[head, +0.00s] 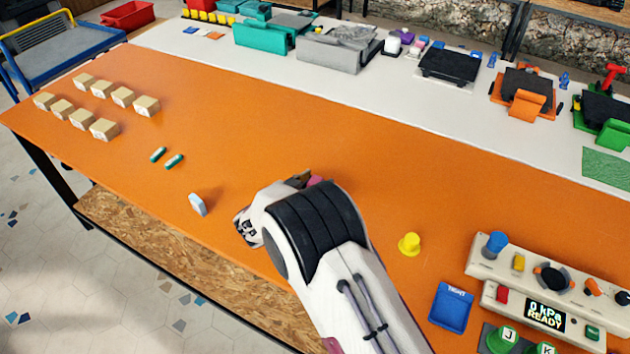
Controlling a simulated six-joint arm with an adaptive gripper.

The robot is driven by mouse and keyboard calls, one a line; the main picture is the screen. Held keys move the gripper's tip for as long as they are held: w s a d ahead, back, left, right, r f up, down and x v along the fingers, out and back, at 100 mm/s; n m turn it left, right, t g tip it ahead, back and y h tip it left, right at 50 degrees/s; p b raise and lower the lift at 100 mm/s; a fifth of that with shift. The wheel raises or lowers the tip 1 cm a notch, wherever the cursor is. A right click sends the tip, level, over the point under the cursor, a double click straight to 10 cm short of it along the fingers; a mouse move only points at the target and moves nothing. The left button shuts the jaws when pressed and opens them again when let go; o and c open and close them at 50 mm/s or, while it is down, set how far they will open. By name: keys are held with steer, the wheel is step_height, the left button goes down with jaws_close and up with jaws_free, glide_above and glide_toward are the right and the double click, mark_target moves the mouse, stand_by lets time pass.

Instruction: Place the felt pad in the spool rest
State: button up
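My arm reaches in from the bottom, and its white and black wrist covers the middle of the orange table. My gripper (246,228) is mostly hidden behind the wrist, and its fingertips cannot be made out. A small dark and pink shape (312,180) shows just beyond the wrist; I cannot tell what it is. No felt pad can be picked out for sure; a flat green textured square (605,165) lies on the white strip at the right edge. I cannot tell which thing is the spool rest.
Several beige blocks (104,129) stand at the left. A blue tray (451,306) and control panels (544,308) are at lower right. Printer-like machines (450,65) line the back.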

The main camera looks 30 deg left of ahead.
steer(key=shift+r, duration=0.1)
steer(key=shift+s+r, duration=0.25)
steer(key=shift+s, duration=0.25)
steer(key=v, duration=1.1)
steer(key=shift+w+r, duration=0.15)
stand_by(0.3)
